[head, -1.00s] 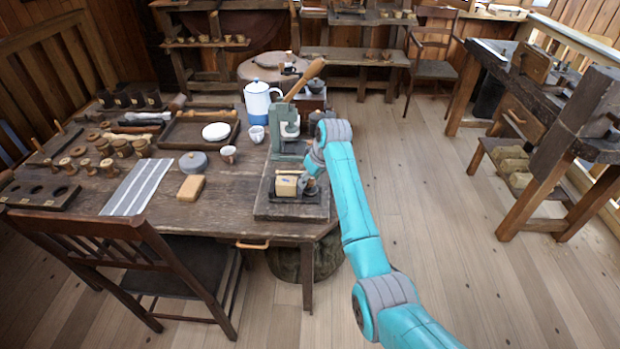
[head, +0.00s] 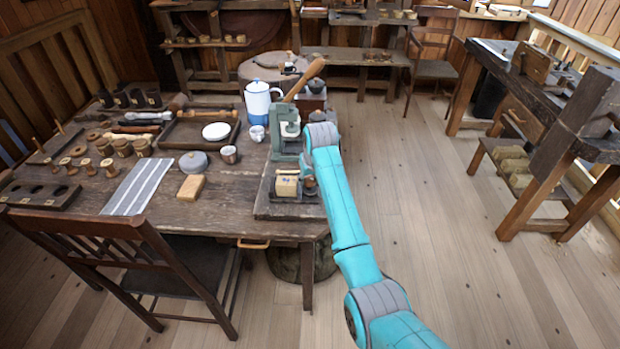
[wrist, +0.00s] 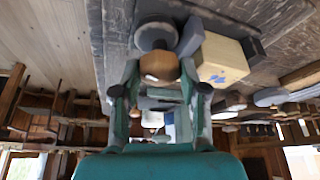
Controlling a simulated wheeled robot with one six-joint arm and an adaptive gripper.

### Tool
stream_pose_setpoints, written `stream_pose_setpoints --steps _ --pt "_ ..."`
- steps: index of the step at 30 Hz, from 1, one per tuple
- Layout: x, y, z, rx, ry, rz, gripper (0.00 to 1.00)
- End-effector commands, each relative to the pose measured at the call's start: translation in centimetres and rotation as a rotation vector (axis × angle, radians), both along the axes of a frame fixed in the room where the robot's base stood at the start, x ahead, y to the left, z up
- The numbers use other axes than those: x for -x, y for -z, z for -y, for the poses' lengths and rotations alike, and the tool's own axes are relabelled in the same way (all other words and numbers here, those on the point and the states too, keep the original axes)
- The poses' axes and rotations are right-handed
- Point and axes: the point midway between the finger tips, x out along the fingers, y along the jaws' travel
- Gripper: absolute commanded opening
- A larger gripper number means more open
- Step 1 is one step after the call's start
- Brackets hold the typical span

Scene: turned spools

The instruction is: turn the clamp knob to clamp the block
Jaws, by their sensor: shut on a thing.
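The pale wooden block (head: 287,185) sits in a small clamp on a dark board (head: 275,210) at the table's right end. In the wrist view the block (wrist: 222,62) has blue marks on its face and lies right of the knob. The brown, round clamp knob (wrist: 160,66) is between my fingertips; it also shows in the head view (head: 309,186), just right of the block. My gripper (wrist: 160,86) is shut on the knob. In the head view my arm partly hides the gripper. I cannot tell whether the clamp jaw touches the block.
A green press (head: 287,130) with a long wooden lever (head: 305,80) stands just behind the clamp. A blue-white jug (head: 258,100), cups and a tray (head: 190,135) are further left. A chair (head: 130,250) stands at the table's front.

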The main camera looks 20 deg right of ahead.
Motion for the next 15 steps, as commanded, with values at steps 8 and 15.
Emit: stream_pose_setpoints --steps 8,15 --pt "0.0 0.04 -0.2 0.002 0.262 -0.001 0.08" --pt "-0.03 0.03 -0.3 0.001 0.49 -0.002 0.08"
